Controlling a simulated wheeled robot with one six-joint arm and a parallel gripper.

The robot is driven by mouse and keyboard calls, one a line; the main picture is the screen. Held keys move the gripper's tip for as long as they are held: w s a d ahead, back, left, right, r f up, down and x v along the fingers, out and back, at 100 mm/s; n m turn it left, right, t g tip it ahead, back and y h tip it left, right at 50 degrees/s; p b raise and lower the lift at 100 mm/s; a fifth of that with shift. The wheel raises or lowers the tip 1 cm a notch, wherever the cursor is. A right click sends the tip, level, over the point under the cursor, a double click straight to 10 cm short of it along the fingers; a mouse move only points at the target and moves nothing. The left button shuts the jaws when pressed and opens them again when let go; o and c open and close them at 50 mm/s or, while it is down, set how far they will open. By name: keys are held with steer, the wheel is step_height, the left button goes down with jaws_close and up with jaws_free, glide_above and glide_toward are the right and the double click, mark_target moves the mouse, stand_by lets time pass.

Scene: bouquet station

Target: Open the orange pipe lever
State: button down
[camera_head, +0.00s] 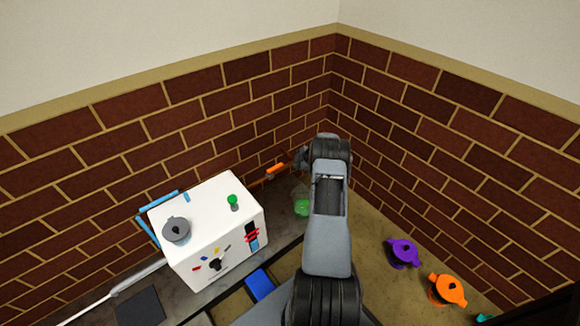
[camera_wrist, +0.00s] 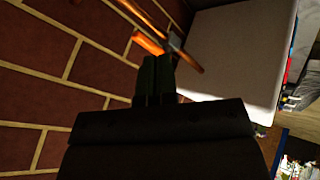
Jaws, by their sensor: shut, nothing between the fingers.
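The orange lever (camera_head: 276,168) sticks out in front of the brick wall, just behind the white box. In the wrist view the lever (camera_wrist: 148,42) lies beside a copper-coloured pipe (camera_wrist: 187,60), just beyond my fingertips. My gripper (camera_wrist: 157,60) is shut and empty, with its fingers pointing at the lever. I cannot tell whether the fingertips touch it. In the head view my gripper is mostly hidden behind my own arm, close to the right of the lever.
A white box (camera_head: 215,245) with a grey lidded pot (camera_head: 177,230) and a green knob (camera_head: 233,203) stands left of my arm. A green translucent item (camera_head: 302,206) is beside my arm. Brick walls close the corner.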

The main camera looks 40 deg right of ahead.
steer(key=shift+d+p+v, duration=0.15)
steer(key=shift+p+v, duration=0.05)
steer(key=shift+v, duration=0.7)
steer(key=shift+d+p+v, duration=0.15)
steer(key=shift+p+v, duration=0.05)
steer(key=shift+v, duration=0.7)
steer(key=shift+w, duration=0.15)
